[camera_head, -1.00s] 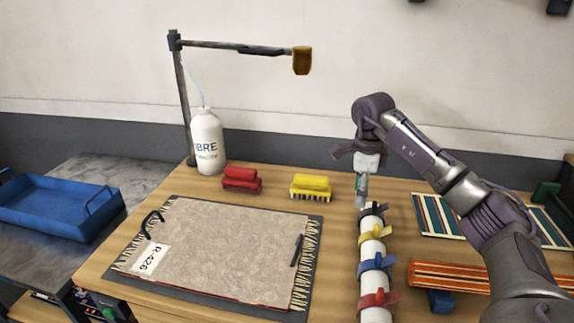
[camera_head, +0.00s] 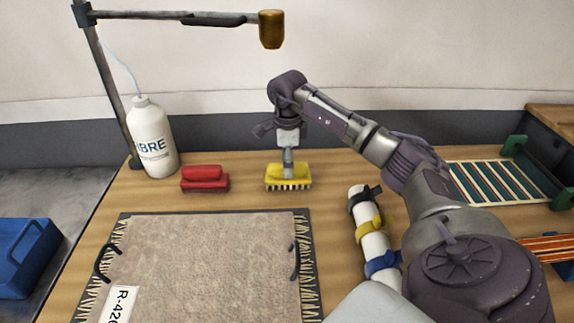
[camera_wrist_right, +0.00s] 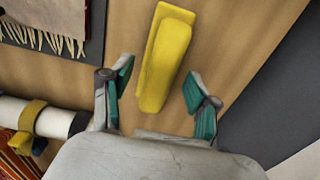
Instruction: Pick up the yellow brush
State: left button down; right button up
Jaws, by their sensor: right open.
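The yellow brush (camera_head: 288,178) stands bristles down on the wooden table, behind the rug piece. My right gripper (camera_head: 288,168) points down right at the brush in the head view and covers part of its back. In the right wrist view the yellow brush (camera_wrist_right: 166,55) lies ahead of the open jaws, its near end reaching between the teal fingertips of my right gripper (camera_wrist_right: 158,82). Gaps show between the brush and both fingers. I cannot tell the exact height of the fingers over it. My left gripper is not in view.
A red brush (camera_head: 205,180) sits left of the yellow one, by a white bottle (camera_head: 152,138) and a lamp-like stand (camera_head: 110,85). A fringed rug sample (camera_head: 205,260) lies in front. A white roll with coloured straps (camera_head: 374,244) lies to the right. A blue tray (camera_head: 22,255) is far left.

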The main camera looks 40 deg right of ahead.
jog(key=shift+f, duration=0.55)
jog(key=shift+d+f, duration=0.1)
jog(key=shift+f, duration=0.1)
grip_shut()
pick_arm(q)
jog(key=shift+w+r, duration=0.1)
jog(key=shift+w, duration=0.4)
pick_arm(e)
jog(key=shift+r, duration=0.15)
